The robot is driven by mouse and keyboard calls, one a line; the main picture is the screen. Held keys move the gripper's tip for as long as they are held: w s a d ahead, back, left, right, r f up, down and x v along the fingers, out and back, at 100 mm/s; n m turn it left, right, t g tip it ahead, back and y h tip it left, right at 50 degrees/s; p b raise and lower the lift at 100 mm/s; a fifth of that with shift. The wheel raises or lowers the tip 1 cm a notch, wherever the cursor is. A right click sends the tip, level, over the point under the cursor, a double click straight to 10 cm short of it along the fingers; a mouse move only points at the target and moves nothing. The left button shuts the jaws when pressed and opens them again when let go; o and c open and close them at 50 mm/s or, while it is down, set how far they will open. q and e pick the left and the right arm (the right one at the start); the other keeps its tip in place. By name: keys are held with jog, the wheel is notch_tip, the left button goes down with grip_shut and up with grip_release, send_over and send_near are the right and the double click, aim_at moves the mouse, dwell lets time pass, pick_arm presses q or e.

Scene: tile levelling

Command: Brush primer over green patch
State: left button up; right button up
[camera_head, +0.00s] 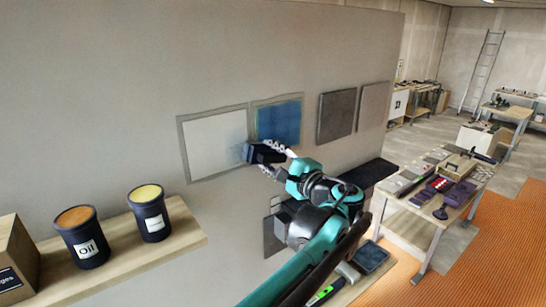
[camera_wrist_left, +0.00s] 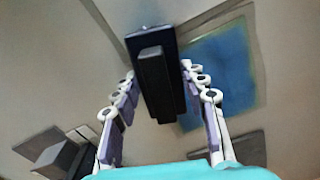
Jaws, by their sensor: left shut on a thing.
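My left gripper (camera_head: 266,149) is shut on a black block-shaped tool (camera_head: 262,154), perhaps the brush; the tool also shows between the fingers in the left wrist view (camera_wrist_left: 155,75). It is close to the wall, at the lower right of a pale whitish patch (camera_head: 215,143) and just below-left of a blue patch (camera_head: 279,122). The blue patch shows right of the tool in the left wrist view (camera_wrist_left: 222,70). I cannot tell whether the tool touches the wall. No patch looks clearly green. My right gripper is out of view.
Two grey square panels (camera_head: 336,115) (camera_head: 372,107) are on the wall to the right. A wooden shelf (camera_head: 185,233) at lower left holds a pot marked Oil (camera_head: 87,247) and a pot with yellow contents (camera_head: 152,222). A cluttered workbench (camera_head: 408,208) stands at right.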

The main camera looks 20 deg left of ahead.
pick_arm(q)
jog(key=shift+s+d, duration=0.15)
jog(key=shift+d, duration=0.05)
jog(key=shift+v, duration=2.65)
jog(key=v, duration=0.3)
